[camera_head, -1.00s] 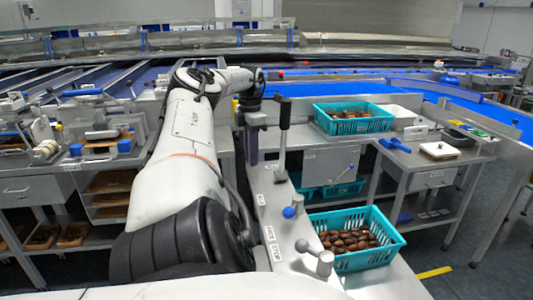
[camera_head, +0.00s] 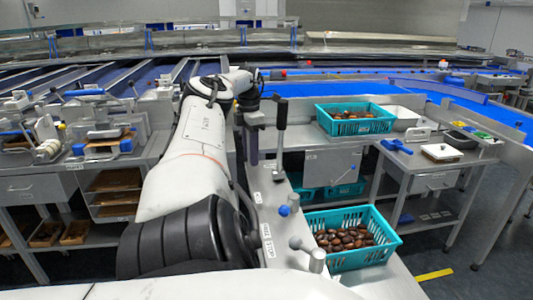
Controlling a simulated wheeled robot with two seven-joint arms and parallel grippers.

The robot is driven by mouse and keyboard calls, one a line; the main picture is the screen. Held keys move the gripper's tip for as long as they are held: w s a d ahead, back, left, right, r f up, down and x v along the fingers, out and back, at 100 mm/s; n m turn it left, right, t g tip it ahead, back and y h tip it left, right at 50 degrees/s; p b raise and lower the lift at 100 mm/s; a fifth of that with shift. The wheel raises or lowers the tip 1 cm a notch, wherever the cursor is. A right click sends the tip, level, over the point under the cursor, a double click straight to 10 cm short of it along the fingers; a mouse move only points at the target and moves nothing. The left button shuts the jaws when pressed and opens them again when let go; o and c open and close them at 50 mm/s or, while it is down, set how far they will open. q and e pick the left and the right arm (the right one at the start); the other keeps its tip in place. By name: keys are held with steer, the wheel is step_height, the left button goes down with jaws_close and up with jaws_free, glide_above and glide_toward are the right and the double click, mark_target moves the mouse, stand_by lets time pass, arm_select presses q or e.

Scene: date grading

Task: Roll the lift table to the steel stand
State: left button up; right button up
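The lift table (camera_head: 278,205) is in front of me, a pale top with blue and grey knobs, labels and an upright lever with a black grip (camera_head: 281,113). A teal crate of dates (camera_head: 385,255) sits at its right side. My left arm reaches forward over its left edge. My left gripper (camera_head: 252,150) points down just left of the lever; its fingers blend into a dark upright shape, so whether they close on anything is unclear. The steel stand (camera_head: 300,137) appears to be the bench beyond, bearing another teal crate of dates (camera_head: 355,127). My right gripper is out of view.
A side bench (camera_head: 420,167) at right holds a white-lidded box (camera_head: 440,152) and a blue tool (camera_head: 396,146). A grey workbench with drawers (camera_head: 35,188) stands at left. Blue conveyors run behind. Dark floor with yellow tape (camera_head: 434,274) is open at lower right.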

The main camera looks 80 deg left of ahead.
arm_select(q)
step_height(320, 180, up, 8)
steer(key=shift+s+f, duration=0.1)
steer(key=shift+s+r, duration=0.15)
steer(key=shift+r, duration=0.35)
steer(key=shift+w+r, duration=0.2)
steer(key=shift+r, duration=0.5)
